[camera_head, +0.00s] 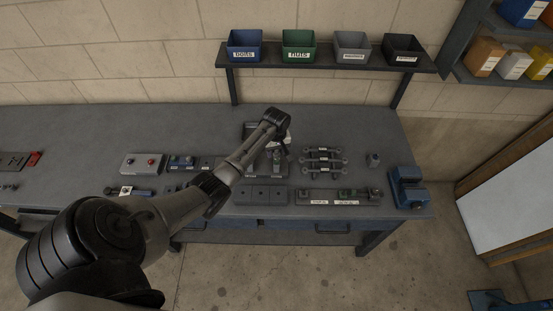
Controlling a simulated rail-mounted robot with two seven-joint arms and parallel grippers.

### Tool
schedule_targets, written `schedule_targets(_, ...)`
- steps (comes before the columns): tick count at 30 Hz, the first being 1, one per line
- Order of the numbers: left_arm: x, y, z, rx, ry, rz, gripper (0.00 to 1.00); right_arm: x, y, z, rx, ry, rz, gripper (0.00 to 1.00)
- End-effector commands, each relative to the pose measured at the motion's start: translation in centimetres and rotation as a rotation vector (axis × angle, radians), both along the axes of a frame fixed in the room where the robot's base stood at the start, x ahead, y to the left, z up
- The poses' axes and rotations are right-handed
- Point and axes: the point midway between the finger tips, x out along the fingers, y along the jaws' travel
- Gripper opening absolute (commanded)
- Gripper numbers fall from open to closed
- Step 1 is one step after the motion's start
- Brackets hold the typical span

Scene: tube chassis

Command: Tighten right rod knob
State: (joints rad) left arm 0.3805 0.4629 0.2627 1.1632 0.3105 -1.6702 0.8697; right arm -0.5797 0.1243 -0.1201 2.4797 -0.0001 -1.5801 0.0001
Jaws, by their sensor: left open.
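My left arm reaches in from the lower left across the bench. Its wrist bends down over the middle of the bench, and my left gripper (285,150) is there, small and partly hidden by the wrist; it is open. Below it is a grey fixture (272,166), partly covered by the arm. Several dark rods with rounded ends (324,161) lie in a row just to the right of the gripper, apart from it. I cannot tell which part is the right rod knob. My right gripper is not in view.
A labelled tray with small parts (320,198) lies at the front edge. A blue vise (407,187) stands at the right end. A panel with red buttons (142,163) is at the left. Bins labelled bolts (244,55) and nuts (299,55) stand on the shelf. The bench's back strip is clear.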

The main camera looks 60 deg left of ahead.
Motion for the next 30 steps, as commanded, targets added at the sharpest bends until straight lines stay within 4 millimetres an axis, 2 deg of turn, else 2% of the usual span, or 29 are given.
schedule_targets(1,0.0,0.0,-1.0,-0.001,0.002,0.000,0.51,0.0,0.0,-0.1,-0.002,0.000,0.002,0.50)
schedule_targets(6,0.0,0.0,-3.3,-0.001,0.001,0.001,0.51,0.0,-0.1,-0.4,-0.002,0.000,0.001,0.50)
schedule_targets(12,0.0,0.0,-4.9,0.000,0.001,0.000,0.51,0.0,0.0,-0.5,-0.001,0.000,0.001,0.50)
schedule_targets(25,0.0,0.0,-5.4,0.001,0.000,-0.001,0.51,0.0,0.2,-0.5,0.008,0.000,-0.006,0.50)
schedule_targets(30,0.0,0.0,-5.4,0.001,0.000,0.000,0.35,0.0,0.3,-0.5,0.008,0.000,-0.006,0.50)
